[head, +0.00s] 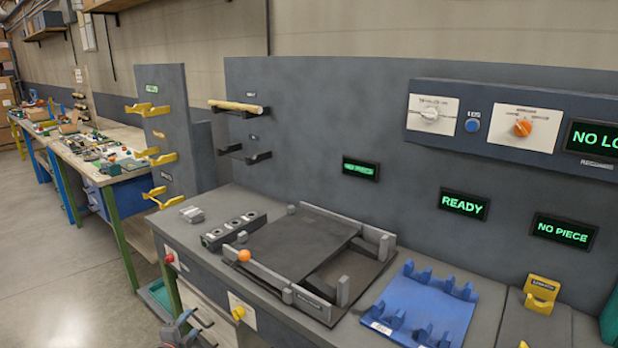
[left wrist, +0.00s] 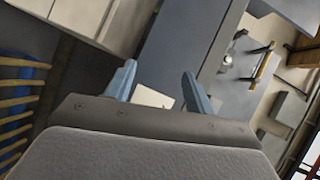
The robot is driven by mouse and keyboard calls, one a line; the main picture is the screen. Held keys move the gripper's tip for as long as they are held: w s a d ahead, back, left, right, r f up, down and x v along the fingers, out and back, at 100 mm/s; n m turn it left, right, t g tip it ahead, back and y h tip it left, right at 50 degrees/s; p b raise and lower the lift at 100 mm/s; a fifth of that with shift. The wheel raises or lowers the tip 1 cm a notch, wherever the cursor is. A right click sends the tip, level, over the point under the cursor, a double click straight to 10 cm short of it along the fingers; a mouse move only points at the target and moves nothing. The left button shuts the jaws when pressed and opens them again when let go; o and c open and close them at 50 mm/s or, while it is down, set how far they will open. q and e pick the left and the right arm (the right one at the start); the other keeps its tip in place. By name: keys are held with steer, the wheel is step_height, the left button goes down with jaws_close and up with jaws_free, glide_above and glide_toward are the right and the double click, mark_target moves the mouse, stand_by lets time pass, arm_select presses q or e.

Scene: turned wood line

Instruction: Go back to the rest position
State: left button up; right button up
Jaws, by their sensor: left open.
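My left gripper (head: 186,326) shows at the bottom edge of the head view, low in front of the bench near its drawers. In the left wrist view its two blue-grey fingers (left wrist: 158,88) stand apart with nothing between them. My right gripper is in neither view. A wooden rod (head: 238,106) lies on the upper wall holder, and it also shows in the left wrist view (left wrist: 265,66).
The grey bench (head: 200,235) carries a dark sliding frame (head: 345,260) with an orange knob and a blue cradle tray (head: 425,308). Displays read "READY" (head: 463,204) and "NO PIECE" (head: 563,231). Open floor (head: 75,275) lies to the left.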

arm_select(q)
steer(key=s+d+f+n+g, duration=0.2)
steer(key=s+d+n+g, duration=0.2)
steer(key=s, duration=1.2)
steer(key=s+d+f+n+g, duration=0.3)
steer(key=s+d, duration=0.6)
steer(key=s, duration=0.6)
steer(key=s+d+f+n+g, duration=0.3)
steer(key=s+d+n+g, duration=0.4)
steer(key=s, duration=0.9)
steer(key=shift+s+d+n+y, duration=0.3)
steer(key=shift+n+y, duration=0.1)
steer(key=shift+n, duration=0.3)
